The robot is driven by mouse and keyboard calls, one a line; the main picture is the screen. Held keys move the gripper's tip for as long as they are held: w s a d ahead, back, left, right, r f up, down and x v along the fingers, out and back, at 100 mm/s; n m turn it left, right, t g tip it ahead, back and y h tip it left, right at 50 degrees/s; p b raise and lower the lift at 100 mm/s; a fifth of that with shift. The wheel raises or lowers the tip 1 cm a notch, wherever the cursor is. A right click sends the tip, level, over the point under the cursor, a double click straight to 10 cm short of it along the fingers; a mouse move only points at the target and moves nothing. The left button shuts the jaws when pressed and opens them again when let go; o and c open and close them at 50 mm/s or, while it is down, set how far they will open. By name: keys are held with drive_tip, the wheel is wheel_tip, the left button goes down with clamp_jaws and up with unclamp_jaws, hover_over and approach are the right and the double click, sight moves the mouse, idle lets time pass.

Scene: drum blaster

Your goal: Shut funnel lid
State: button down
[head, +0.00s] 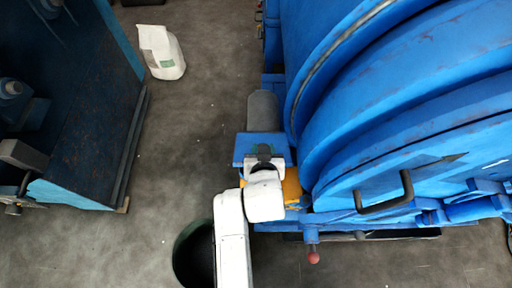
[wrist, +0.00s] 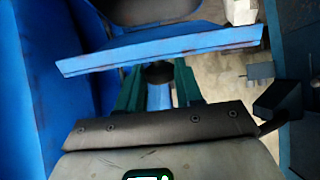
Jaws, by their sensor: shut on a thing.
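The funnel lid appears to be the blue flat plate (head: 244,146) at the left side of the big blue drum machine (head: 400,110). In the wrist view the blue plate (wrist: 190,42) crosses just beyond the fingers, seen nearly edge-on. My gripper (head: 264,152) is at the plate, its dark green fingers reaching over it. In the wrist view my gripper (wrist: 158,88) is shut on a narrow part at the plate, with a dark round piece and a blue strip between the fingers. My wrist hides part of the plate in the head view. The lid's exact angle and the funnel mouth cannot be made out.
A grey rounded part (head: 263,110) stands behind the plate. An orange part (head: 291,187) and a red-knobbed lever (head: 313,256) are close to my arm.

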drive_tip(key=s+f+t+b, duration=0.1)
drive_tip(key=f+b, duration=0.1)
drive_tip(key=b, duration=0.1)
drive_tip(key=s+f+t+b, duration=0.1)
drive_tip(key=f+b, duration=0.2)
drive_tip(key=b, duration=0.1)
drive_tip(key=s+f+t+b, duration=0.1)
drive_tip(key=f+b, duration=0.2)
drive_tip(key=b, duration=0.1)
drive_tip(key=shift+s+a, duration=0.1)
drive_tip(key=shift+s, duration=0.25)
drive_tip(key=shift+f+b, duration=0.2)
drive_tip(key=shift+b, duration=0.1)
drive_tip(key=c, duration=0.8)
unclamp_jaws()
drive_tip(key=shift+o, duration=0.2)
drive_tip(key=shift+r, duration=0.1)
drive_tip(key=shift+r, duration=0.2)
drive_tip(key=v, duration=1)
drive_tip(key=shift+s, duration=0.35)
